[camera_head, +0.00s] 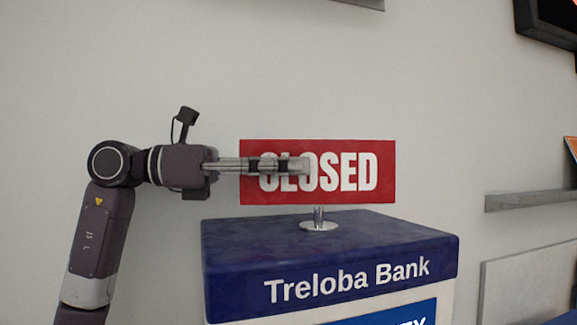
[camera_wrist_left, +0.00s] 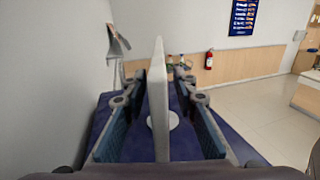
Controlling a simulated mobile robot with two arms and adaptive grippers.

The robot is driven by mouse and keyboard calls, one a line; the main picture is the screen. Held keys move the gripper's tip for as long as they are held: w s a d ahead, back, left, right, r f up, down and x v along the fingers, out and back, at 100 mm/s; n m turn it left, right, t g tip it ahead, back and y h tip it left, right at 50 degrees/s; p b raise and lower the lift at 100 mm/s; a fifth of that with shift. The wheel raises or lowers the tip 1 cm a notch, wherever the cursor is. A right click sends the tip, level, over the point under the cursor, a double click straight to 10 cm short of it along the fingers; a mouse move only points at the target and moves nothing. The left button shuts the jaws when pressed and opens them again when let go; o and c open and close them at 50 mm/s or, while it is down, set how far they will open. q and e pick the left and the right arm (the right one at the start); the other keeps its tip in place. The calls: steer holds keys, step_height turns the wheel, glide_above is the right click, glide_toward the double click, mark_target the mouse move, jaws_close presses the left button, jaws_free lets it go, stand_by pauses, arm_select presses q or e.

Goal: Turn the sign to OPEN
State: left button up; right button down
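The red sign (camera_head: 350,185) reads CLOSED in white letters and faces me. It stands on a short silver post with a round base (camera_head: 318,226) on the dark blue top of the Treloba Bank counter (camera_head: 420,240). My left gripper (camera_head: 300,165) reaches in from the left, with a finger across the front of the sign, covering part of the first letters. In the left wrist view the sign (camera_wrist_left: 158,100) is seen edge-on, upright between the two fingers, with a visible gap on each side. The left gripper is open around it. My right gripper is not in view.
A plain wall (camera_head: 130,60) stands behind the sign. A grey shelf (camera_head: 530,200) and a dark frame (camera_head: 548,22) are at the right. The left wrist view shows a distant fire extinguisher (camera_wrist_left: 209,60) and open floor (camera_wrist_left: 262,105).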

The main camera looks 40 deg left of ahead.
arm_select(q)
steer(key=v, duration=0.7)
steer(key=shift+a, duration=0.2)
steer(key=shift+c, duration=0.4)
